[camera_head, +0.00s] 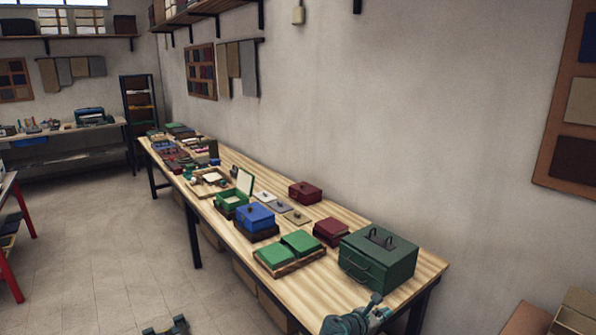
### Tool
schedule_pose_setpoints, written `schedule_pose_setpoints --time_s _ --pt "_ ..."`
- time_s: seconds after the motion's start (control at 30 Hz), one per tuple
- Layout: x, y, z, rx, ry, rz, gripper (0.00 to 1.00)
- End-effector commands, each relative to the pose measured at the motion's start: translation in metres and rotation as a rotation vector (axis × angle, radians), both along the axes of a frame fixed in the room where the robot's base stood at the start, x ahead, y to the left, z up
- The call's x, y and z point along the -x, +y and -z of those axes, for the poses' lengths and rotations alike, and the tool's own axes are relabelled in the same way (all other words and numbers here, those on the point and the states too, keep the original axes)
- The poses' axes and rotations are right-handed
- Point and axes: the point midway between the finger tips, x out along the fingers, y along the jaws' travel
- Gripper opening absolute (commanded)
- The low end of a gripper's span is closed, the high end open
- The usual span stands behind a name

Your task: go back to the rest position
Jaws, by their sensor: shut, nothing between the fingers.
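A dark two-pronged part at the bottom edge, left of centre, looks like my gripper (166,327). Only its upper part shows, over the bare floor, and the frame cuts off the rest. It is shut, with nothing seen held in it. It is apart from the long wooden table (318,293) and touches nothing that I can see.
A dark green case (378,262) stands near the table's front end, with a grey-teal object (352,321) at the edge beside it. Green boxes (301,242), a blue box (255,216) and a dark red box (305,193) stand farther back. The floor (110,265) to the left is clear.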

Motion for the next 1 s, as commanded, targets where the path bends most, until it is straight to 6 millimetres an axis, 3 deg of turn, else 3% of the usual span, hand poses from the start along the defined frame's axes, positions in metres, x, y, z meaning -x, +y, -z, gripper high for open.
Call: schedule_pose_setpoints --time_s 0.27,0.37,0.47,0.57,0.7,0.8,1.0 --pt "0.014 0.005 0.029 -0.287 -0.17 0.152 0.0" --pt "0.027 0.009 0.056 -0.422 -0.224 0.244 0.0" --pt "0.05 0.014 0.097 -0.585 -0.275 0.387 0.0" --pt "0.083 0.02 0.149 -0.747 -0.318 0.581 0.0" --pt "0.142 0.032 0.22 -0.914 -0.355 0.898 0.0" --pt "0.187 0.042 0.263 -0.977 -0.37 1.122 0.0" --pt "0.277 0.063 0.326 -0.997 -0.373 1.529 0.0"
